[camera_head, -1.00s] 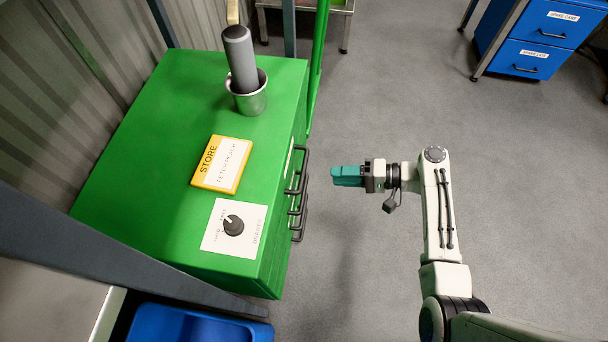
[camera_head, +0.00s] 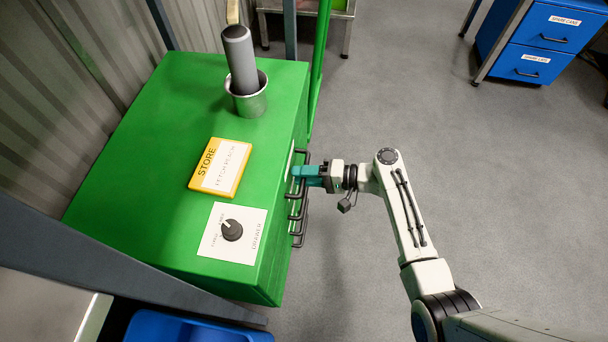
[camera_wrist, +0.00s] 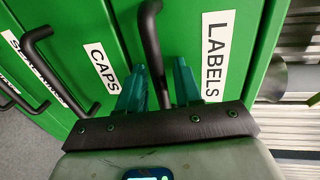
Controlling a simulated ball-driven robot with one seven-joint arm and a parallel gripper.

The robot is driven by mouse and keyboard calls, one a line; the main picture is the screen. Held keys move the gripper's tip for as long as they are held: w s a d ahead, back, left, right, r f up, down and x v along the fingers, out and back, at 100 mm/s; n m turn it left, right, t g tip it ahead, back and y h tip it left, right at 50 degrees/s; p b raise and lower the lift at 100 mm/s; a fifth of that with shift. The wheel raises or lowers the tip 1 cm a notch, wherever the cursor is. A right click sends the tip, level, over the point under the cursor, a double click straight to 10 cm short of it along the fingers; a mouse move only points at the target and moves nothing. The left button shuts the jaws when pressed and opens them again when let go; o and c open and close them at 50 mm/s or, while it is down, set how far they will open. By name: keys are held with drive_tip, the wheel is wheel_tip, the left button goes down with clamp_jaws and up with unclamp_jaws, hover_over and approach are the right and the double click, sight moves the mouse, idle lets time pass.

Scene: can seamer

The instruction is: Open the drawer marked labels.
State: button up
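The drawer marked labels (camera_wrist: 245,30) is a green front with a white LABELS sign (camera_wrist: 215,52) in the wrist view, and it looks closed. Its dark bar handle (camera_wrist: 151,40) runs beside the sign. My gripper (camera_wrist: 158,82) is open, with one teal finger on each side of this handle; the handle's lower end passes between them. I cannot tell if either finger touches it. In the head view my gripper (camera_head: 297,172) is at the uppermost handle on the right side of the green cabinet (camera_head: 130,155), its fingertips partly hidden there.
The CAPS drawer (camera_wrist: 75,30) and its handle (camera_wrist: 38,60) are close to the left in the wrist view. On the cabinet are a black knob (camera_head: 232,230) on a white DRAWER plate, a yellow STORE sign (camera_head: 205,165) and a metal cup (camera_head: 250,103). Open floor lies right of the cabinet.

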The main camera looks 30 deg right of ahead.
drive_tip(key=shift+c, duration=0.3)
clamp_jaws()
idle(0.3)
